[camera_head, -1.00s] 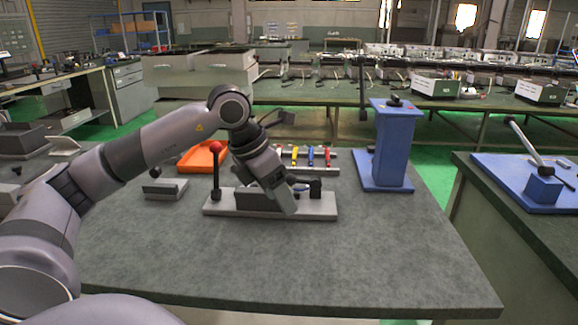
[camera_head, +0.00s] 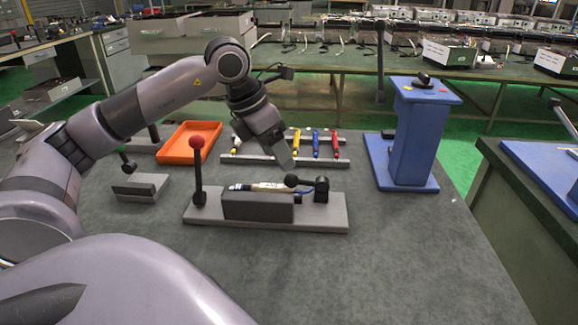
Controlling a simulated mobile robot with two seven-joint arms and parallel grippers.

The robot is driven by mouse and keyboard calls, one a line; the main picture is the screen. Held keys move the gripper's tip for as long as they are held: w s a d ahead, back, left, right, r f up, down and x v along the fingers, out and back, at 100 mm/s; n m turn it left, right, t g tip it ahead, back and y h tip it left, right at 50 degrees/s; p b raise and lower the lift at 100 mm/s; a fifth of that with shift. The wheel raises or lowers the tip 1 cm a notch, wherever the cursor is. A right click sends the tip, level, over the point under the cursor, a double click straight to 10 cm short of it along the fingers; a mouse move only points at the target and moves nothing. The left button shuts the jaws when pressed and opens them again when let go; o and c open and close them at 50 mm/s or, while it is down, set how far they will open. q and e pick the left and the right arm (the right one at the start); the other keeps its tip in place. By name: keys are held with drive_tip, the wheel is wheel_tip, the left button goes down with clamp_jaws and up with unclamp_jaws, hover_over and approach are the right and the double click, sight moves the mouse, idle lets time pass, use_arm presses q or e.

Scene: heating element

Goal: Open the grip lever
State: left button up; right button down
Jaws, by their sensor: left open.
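A grey fixture (camera_head: 330,222) lies on the near workbench with a dark block (camera_head: 258,207) on it. A thin pale and metallic piece (camera_head: 262,186) lies behind the block, partly hidden. My left gripper (camera_head: 287,161) is open, pointing down just above and behind the black knob, apparently apart from it. Its fingers show small. My right gripper is out of view.
An orange tray (camera_head: 188,143) and a rack of coloured tools (camera_head: 316,143) stand behind the fixture. A blue stand (camera_head: 415,135) is to the right, a small grey block (camera_head: 140,187) to the left.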

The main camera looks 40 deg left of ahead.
sight(289, 175)
use_arm(q)
drive_tip(key=shift+x, duration=3.55)
clamp_jaws()
